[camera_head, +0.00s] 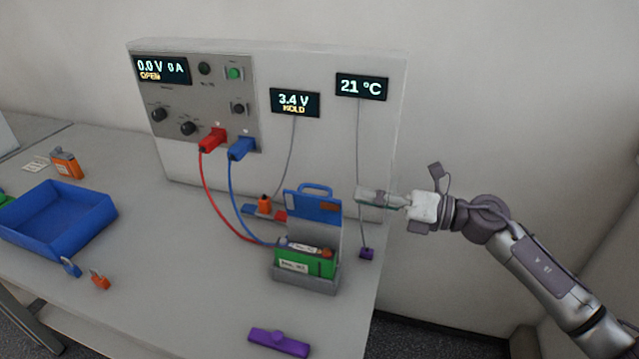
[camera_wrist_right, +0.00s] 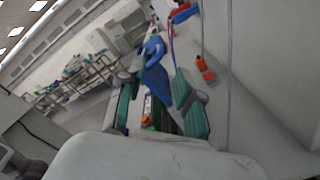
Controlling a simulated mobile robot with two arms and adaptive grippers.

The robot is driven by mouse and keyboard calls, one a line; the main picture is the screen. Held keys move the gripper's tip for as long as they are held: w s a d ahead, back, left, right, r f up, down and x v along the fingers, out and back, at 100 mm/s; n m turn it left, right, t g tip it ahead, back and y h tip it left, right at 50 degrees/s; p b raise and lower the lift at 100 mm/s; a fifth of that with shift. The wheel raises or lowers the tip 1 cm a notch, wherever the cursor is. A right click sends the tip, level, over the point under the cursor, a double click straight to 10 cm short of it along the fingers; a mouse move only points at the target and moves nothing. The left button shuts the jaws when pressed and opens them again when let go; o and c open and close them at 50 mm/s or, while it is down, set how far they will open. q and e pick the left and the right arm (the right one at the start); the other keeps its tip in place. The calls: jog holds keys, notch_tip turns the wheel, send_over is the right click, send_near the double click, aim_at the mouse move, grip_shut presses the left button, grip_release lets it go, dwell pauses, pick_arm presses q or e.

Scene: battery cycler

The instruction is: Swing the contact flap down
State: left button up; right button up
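The contact flap (camera_head: 313,203) is blue with a loop handle on top and stands up at the back of a grey holder (camera_head: 305,286). A green battery (camera_head: 300,262) sits in the holder in front of it. My right gripper (camera_head: 362,197) is just right of the flap's upper part, fingers pointing left. In the right wrist view its fingers (camera_wrist_right: 160,108) are apart, and the blue flap (camera_wrist_right: 155,78) shows beyond and between them. No grip on the flap is visible. My left gripper is not in view.
Red (camera_head: 214,141) and blue (camera_head: 241,149) plugs run cables from the cycler panel to the holder. A purple piece (camera_head: 279,342) lies in front. A blue tray (camera_head: 55,222) and small blue and orange clips (camera_head: 99,280) lie to the left. The table's right edge is near the holder.

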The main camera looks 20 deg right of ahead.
aim_at(319, 187)
jog(key=p+x, duration=0.2)
jog(key=x, duration=0.7)
jog(key=shift+p, duration=0.35)
jog(key=shift+w+a, duration=0.2)
jog(key=shift+a, duration=0.1)
jog(key=shift+c, duration=0.3)
grip_shut()
